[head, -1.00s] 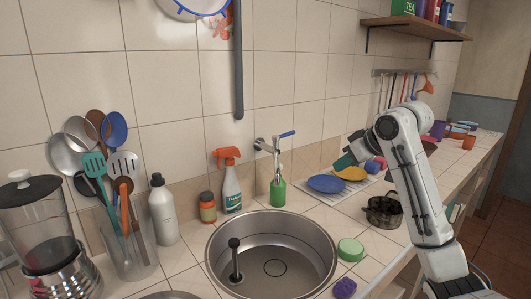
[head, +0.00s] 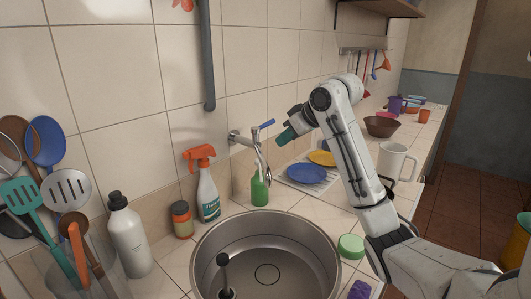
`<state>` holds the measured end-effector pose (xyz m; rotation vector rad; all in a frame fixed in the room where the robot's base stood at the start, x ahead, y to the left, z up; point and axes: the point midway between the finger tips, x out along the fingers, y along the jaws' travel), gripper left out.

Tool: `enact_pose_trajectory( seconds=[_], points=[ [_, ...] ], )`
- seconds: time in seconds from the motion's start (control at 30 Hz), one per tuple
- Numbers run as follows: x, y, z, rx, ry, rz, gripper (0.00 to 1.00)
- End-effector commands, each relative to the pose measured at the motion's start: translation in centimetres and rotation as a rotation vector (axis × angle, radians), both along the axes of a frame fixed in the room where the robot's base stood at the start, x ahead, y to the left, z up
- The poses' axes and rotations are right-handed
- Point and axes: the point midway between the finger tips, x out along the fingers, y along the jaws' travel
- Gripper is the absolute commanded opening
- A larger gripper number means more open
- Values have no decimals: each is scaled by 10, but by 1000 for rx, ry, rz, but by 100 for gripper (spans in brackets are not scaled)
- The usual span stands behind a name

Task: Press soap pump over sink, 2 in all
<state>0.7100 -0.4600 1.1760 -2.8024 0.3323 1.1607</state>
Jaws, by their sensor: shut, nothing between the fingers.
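A green bottle (head: 260,191) stands upright on the counter behind the sink, with a pale, thin top partly in line with the tap. I take it for the soap pump, but its top is too small to tell clearly. The round steel sink (head: 310,240) is in front of it. My gripper (head: 282,138) is shut and empty, up and to the right of the green bottle, apart from it, near the wall. A dark upright piece with a knob (head: 223,262) stands in the sink's left side; I cannot tell what it is.
A tap (head: 258,140) with a blue lever is behind the sink. Left are a spray bottle (head: 207,187), an orange-brown jar (head: 182,220), a white bottle (head: 129,240) and utensils. Right are blue plate (head: 306,173), white jug (head: 397,162), and green round item (head: 351,246).

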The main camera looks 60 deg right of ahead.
Motion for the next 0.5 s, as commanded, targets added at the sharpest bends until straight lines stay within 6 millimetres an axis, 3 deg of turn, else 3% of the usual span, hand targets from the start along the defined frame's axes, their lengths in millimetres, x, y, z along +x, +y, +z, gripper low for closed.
enact_pose_trajectory(
  seconds=[0.17, 0.5],
  points=[
    [9, -2, -10, 2, 3, 1, 0],
    [48, -12, -50, 3, 2, -1, 0]
  ],
)
